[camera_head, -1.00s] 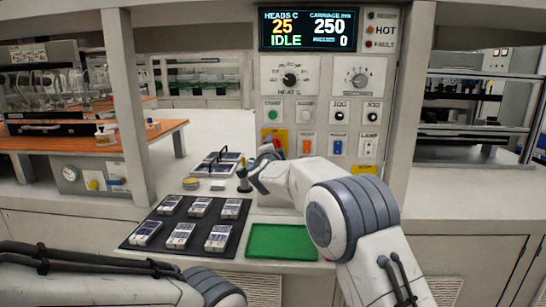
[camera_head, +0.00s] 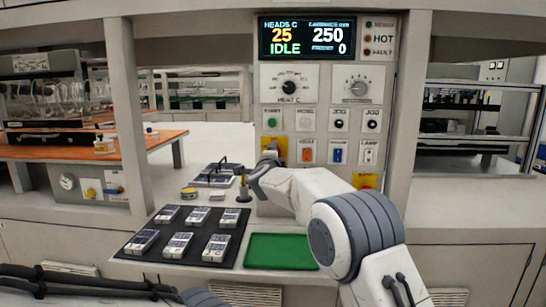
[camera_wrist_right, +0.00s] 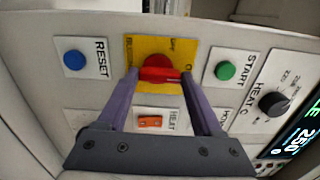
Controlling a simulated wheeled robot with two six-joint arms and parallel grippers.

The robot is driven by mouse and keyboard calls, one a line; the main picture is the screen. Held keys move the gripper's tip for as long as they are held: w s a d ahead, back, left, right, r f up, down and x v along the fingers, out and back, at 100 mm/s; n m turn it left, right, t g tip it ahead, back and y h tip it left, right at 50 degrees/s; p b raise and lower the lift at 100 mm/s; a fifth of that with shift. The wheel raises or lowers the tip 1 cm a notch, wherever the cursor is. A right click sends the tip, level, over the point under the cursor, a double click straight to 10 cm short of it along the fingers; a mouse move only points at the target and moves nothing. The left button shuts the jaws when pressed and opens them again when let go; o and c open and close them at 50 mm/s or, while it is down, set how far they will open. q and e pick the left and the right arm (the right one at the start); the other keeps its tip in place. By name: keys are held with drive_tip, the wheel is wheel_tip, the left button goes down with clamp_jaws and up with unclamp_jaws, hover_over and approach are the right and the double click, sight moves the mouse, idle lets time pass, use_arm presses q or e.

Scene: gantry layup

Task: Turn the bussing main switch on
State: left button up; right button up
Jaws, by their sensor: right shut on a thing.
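The bussing main switch (camera_wrist_right: 160,74) is a red rotary handle on a yellow plate (camera_wrist_right: 133,48), low on the control panel. In the right wrist view its handle lies crosswise between the fingers. The plate carries lettering, partly hidden. My right gripper (camera_wrist_right: 160,80) is shut on the red handle, one finger at each end. In the head view my right gripper (camera_head: 266,156) is at the panel's left side and covers much of the yellow plate (camera_head: 280,147). My left arm shows at the lower left, but its gripper is out of view.
Close to the switch are a green START button (camera_wrist_right: 225,70), a blue RESET button (camera_wrist_right: 75,60) and an orange HEAT rocker (camera_wrist_right: 150,122). The display (camera_head: 307,36) reads IDLE. A black mat (camera_head: 190,258) with several packs and a green mat (camera_head: 281,253) lie below.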

drive_tip(key=o, duration=1.4)
drive_tip(key=shift+c, duration=0.2)
drive_tip(key=s+b, duration=0.3)
drive_tip(key=s, duration=0.7)
drive_tip(key=shift+s+a, duration=0.25)
drive_tip(key=shift+a, duration=0.05)
